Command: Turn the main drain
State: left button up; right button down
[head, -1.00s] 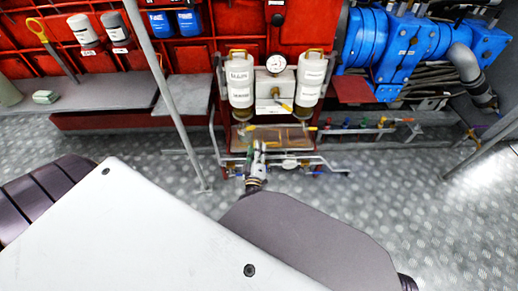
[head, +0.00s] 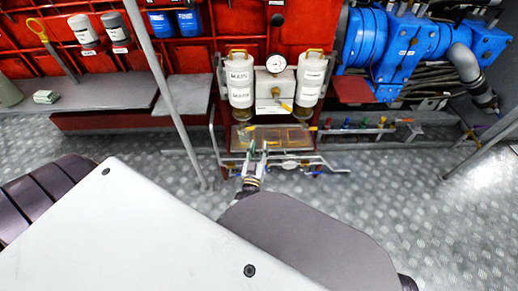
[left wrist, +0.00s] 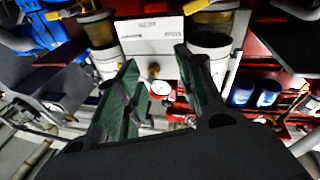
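Two white filter canisters stand on a red frame against the wall. The left canister (head: 240,80) has a label that seems to read "MAIN"; the right canister (head: 312,80) is also labelled. A drain handle marked as the main one cannot be made out. My left gripper (head: 257,147) is in front of the tray below the canisters. In the left wrist view its dark green fingers (left wrist: 157,62) are spread apart with nothing held between them. My right gripper is not in view.
A pressure gauge (head: 276,64) sits between the canisters above a yellow lever (head: 286,107). A tray (head: 271,137) and pipes lie below. A grey post (head: 165,90) stands left. Blue machinery (head: 390,45) is right. The metal floor (head: 400,190) at right is clear.

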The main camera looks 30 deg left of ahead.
pick_arm(q)
jog(key=shift+m, duration=1.2)
